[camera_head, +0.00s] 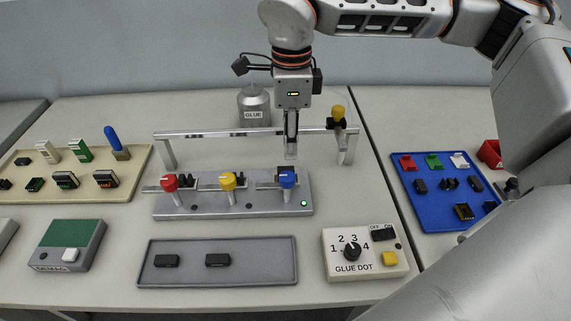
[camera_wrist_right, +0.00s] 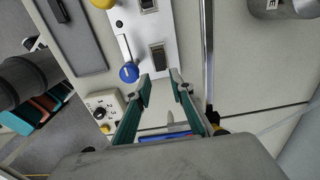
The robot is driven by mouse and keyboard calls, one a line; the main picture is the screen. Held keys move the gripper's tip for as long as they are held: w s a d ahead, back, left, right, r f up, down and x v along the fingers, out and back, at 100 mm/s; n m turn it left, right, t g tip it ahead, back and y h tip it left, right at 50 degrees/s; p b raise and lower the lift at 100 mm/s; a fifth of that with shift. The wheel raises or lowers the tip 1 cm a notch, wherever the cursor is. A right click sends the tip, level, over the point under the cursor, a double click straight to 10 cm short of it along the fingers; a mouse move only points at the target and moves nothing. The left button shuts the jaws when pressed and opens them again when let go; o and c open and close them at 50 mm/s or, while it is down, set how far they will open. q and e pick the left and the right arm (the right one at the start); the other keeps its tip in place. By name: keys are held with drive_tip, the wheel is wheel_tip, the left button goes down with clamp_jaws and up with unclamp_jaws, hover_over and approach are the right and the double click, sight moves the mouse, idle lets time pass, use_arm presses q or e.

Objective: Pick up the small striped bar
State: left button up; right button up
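No bar with clearly visible stripes can be singled out at this size. Two small dark bars, a left one (camera_head: 166,261) and a right one (camera_head: 217,260), lie apart in the grey tray (camera_head: 145,276); I cannot tell whether either is striped. My right gripper (camera_head: 291,152) points down above the right end of the grey fixture, by its blue knob (camera_head: 288,178). In the right wrist view its two fingers (camera_wrist_right: 162,80) stand apart with nothing held between them, near the blue knob (camera_wrist_right: 129,73). My left gripper is not in view.
The grey fixture (camera_head: 178,207) has red and yellow knobs (camera_head: 228,181) too. A metal rail (camera_head: 200,134) stands behind it, with a glue pot (camera_head: 254,108) beyond. A glue dot box (camera_head: 364,254) is front right. A beige board (camera_head: 125,193) and blue tray (camera_head: 410,217) hold several connectors.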

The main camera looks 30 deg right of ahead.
sight(291, 169)
wheel_tip(291, 169, down, 7)
drive_tip(key=shift+d+r, duration=0.1)
drive_tip(key=shift+r, duration=0.1)
clamp_jaws()
